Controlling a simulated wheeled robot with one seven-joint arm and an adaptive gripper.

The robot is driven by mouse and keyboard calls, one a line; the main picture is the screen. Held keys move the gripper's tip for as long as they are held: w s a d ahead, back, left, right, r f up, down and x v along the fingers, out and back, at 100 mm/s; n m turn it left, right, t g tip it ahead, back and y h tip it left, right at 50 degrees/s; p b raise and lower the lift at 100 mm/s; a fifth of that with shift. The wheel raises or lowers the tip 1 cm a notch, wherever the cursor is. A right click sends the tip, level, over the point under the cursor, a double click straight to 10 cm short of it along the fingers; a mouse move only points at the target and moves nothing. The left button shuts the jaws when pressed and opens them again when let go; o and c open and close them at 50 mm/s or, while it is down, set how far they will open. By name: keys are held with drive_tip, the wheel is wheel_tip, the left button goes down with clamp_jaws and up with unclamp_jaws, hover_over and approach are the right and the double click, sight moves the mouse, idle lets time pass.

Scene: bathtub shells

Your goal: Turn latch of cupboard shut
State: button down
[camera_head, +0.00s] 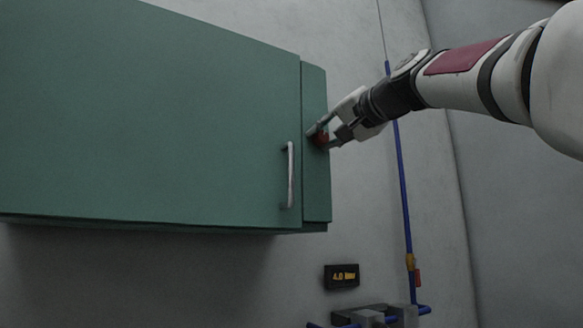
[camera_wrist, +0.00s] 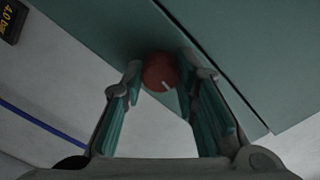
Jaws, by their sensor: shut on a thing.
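The green cupboard (camera_head: 150,110) hangs on the wall, its door flush with the narrow side strip (camera_head: 314,185) as far as I can see. A red round latch knob (camera_head: 320,140) sits on that strip. In the wrist view the red knob (camera_wrist: 159,72) shows a short white mark pointing toward the lower right. My gripper (camera_head: 319,136) is at the knob, with one finger on each side of it. In the wrist view my gripper (camera_wrist: 160,78) is shut on the knob, and its fingertips partly hide the knob's sides.
A metal door handle (camera_head: 290,175) stands out left of the knob. A blue pipe (camera_head: 402,180) runs down the wall on the right. A small dark display (camera_head: 341,276) and grey fittings (camera_head: 375,315) are below. The wall beneath the cupboard is mostly clear.

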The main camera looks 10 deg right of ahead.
drive_tip(key=shift+w+f+n+b, duration=0.1)
drive_tip(key=shift+n+b, duration=0.2)
drive_tip(key=shift+n, duration=0.3)
drive_tip(key=c, duration=1.2)
unclamp_jaws()
drive_tip(key=shift+c, duration=0.2)
drive_tip(key=shift+s+d, duration=0.15)
drive_tip(key=shift+s, duration=0.45)
drive_tip(key=v, duration=1.1)
